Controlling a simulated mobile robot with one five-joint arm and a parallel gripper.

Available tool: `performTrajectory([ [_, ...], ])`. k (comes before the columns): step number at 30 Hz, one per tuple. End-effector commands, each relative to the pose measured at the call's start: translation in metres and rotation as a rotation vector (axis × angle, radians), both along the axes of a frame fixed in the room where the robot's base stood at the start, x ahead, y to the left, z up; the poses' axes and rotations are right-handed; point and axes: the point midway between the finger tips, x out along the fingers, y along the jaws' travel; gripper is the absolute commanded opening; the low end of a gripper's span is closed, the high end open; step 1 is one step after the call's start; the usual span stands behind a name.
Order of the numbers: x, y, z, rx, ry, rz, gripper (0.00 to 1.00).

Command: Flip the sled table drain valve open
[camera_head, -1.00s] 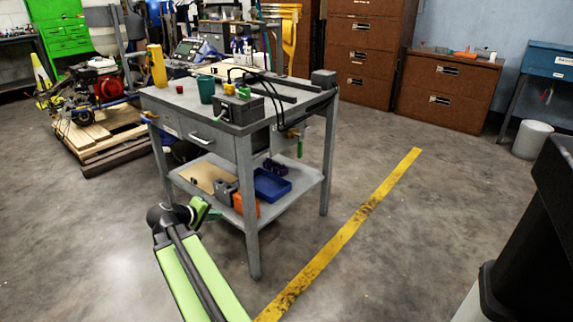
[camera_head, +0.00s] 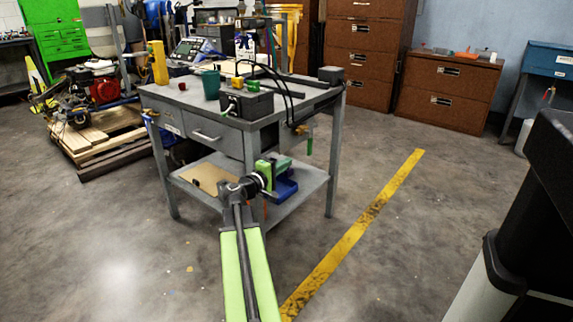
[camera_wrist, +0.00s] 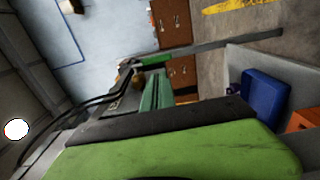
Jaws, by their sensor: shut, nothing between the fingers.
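The drain valve has a brass-coloured body (camera_head: 300,129) under the right side of the grey sled table (camera_head: 191,133). Its green handle (camera_head: 309,146) hangs straight down in the head view. In the wrist view, which is turned on its side, the green handle (camera_wrist: 156,57) shows just past the teal fingers. My gripper (camera_head: 277,167) is in front of the table's near corner, left of and lower than the handle in the head view. It also shows in the wrist view (camera_wrist: 153,88). It is shut and empty. I see no clear contact with the handle.
The table's near leg and lower shelf (camera_head: 308,178) are partly behind my arm. A blue bin (camera_wrist: 265,90) and an orange bin (camera_wrist: 303,120) sit on that shelf. Black hoses (camera_head: 287,92) hang over the table's edge. The floor by the yellow line (camera_head: 375,205) is clear.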

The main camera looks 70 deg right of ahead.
Motion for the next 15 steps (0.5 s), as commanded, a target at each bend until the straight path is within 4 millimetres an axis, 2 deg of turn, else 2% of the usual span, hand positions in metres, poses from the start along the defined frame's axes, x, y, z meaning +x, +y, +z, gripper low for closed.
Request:
performTrajectory([
  [1, -0.002, -0.014, 0.000, 0.000, 0.000, -0.003, 0.00],
  [9, -0.018, -0.071, 0.000, 0.000, 0.000, -0.004, 0.00],
  [15, -0.026, -0.097, 0.000, 0.001, 0.000, -0.004, 0.00],
])
